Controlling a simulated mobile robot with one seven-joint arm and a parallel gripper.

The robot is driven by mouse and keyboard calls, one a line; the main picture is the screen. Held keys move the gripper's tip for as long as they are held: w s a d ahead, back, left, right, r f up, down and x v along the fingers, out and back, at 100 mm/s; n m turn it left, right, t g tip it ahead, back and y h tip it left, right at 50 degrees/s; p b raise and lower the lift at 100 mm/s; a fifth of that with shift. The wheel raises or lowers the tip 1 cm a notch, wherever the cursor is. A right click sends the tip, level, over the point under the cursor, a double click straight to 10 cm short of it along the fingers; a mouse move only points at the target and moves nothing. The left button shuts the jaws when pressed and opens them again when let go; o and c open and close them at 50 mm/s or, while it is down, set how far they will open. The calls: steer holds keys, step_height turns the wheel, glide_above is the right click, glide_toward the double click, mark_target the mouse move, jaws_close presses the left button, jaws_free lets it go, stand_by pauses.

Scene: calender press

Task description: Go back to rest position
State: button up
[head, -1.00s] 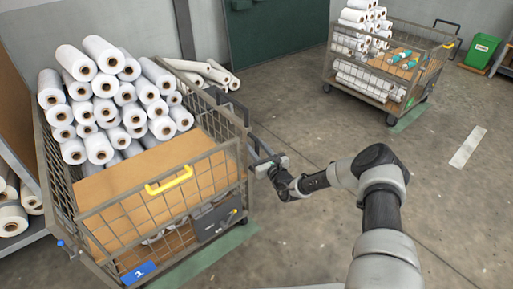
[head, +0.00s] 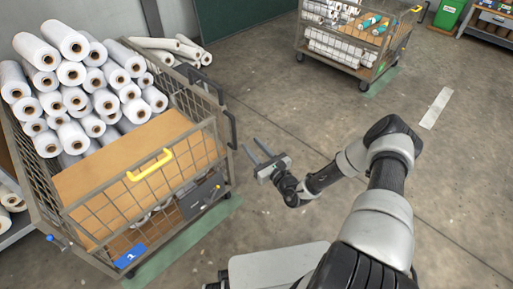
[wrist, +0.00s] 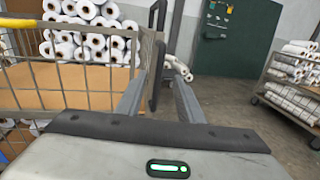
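My gripper (head: 257,153) is in the middle of the head view, to the right of the near cart. Its two long fingers are spread apart with nothing between them, and they point toward the back left. In the wrist view the fingers (wrist: 160,100) are also apart and empty. The near cart (head: 215,130) is a wire-mesh trolley with a yellow handle (head: 150,165), a blue number plate (head: 131,255) and a brown board inside. White rolls (head: 75,85) are stacked on it. In the head view a gap of floor shows between the gripper and the cart's side.
A second cart (head: 345,55) with white rolls stands at the back right. A green bin (head: 448,14) and a bench (head: 490,25) are at the far right. More rolls (head: 160,44) lie behind the near cart. The concrete floor at right is clear.

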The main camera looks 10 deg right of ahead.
steer(key=shift+v, duration=1.05)
steer(key=s+a+r+n+g+y, duration=0.2)
steer(key=a+r+n+g+y, duration=0.2)
steer(key=r+n, duration=0.25)
steer(key=s+a+r+n+g+y, duration=0.1)
steer(key=a+r+n+g+y, duration=0.3)
steer(key=r, duration=0.4)
steer(key=s+a+r+n+g+h, duration=0.3)
steer(key=s+r+n+g, duration=0.5)
steer(key=s+r+n, duration=0.25)
steer(key=s+d+r+n+t+h, duration=0.3)
steer(key=s+d+r+n+h, duration=0.3)
steer(key=s+r, duration=0.25)
steer(key=s+d+r+n+t+h, duration=0.2)
steer(key=s+d+r+n+h, duration=0.2)
steer(key=s+d+r+h, duration=0.5)
step_height(320, 180, up, 18)
steer(key=a+y+p, duration=0.1)
steer(key=y+p, duration=0.1)
steer(key=p, duration=1.8)
steer(key=shift+s+a+f, duration=0.2)
steer(key=shift+s+f, duration=0.05)
steer(key=shift+s, duration=0.05)
